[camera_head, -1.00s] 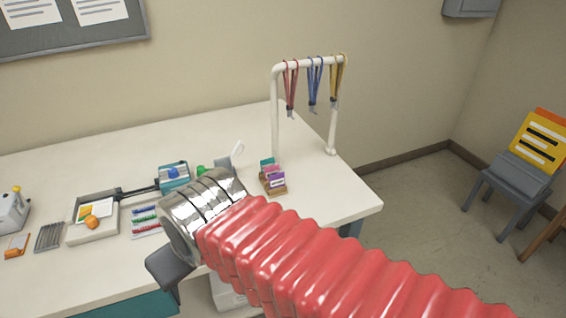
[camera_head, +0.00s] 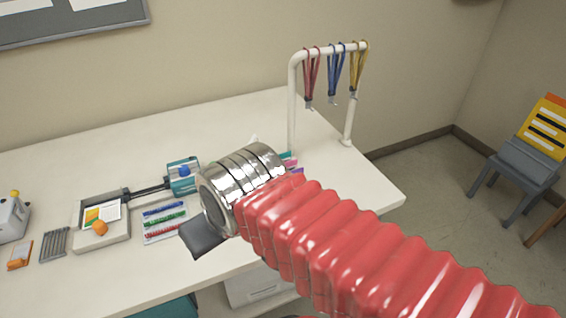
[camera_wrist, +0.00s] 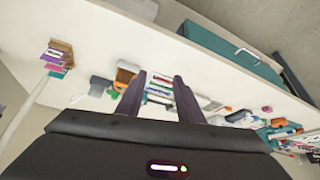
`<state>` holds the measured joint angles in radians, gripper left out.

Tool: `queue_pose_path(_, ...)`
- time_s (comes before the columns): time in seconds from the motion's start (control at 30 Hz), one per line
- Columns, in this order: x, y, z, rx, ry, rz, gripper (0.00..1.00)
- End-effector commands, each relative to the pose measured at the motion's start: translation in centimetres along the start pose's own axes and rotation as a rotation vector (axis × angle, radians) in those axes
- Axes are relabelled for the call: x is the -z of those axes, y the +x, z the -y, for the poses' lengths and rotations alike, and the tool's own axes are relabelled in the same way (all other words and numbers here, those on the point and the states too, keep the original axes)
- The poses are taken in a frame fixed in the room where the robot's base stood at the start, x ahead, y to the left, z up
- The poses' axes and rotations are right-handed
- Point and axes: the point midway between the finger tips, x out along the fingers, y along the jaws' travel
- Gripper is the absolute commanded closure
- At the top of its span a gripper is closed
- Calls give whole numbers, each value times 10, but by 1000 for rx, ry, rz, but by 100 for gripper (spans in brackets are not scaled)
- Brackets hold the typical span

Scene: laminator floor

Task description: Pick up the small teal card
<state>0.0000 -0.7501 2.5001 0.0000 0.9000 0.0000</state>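The small teal card (camera_wrist: 54,68) stands with purple and white cards in a brown holder (camera_wrist: 66,46) at the upper left of the wrist view. In the head view only a sliver of the teal card (camera_head: 288,155) shows behind my arm; most of the holder is hidden there. My gripper (camera_wrist: 158,80) has its two dark fingers apart with nothing held between them. It is above the table, with the holder off to the left of the fingers in the wrist view.
A white rack (camera_head: 293,105) with red, blue and yellow lanyards rises close behind the holder. Colored pens (camera_head: 163,222), a paper tray (camera_head: 80,240) and a blue-teal device (camera_head: 184,176) lie left of my arm. The back of the white table (camera_head: 150,140) is clear.

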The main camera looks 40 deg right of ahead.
Motion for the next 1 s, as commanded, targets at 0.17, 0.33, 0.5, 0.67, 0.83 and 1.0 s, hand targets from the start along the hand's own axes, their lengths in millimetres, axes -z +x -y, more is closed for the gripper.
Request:
queue_pose_path(0.17, 8, 0, -4, -4, 6, 4, 53)
queue_pose_path(0.33, 30, 4, -23, -20, 31, 18, 41)
queue_pose_path(0.5, 63, 12, -51, -38, 61, 34, 36)
queue_pose_path(0.67, 94, 24, -84, -52, 89, 48, 36)
queue_pose_path(0.83, 120, 40, -125, -67, 120, 63, 36)
queue_pose_path(1.0, 142, 59, -174, -82, 153, 74, 36)
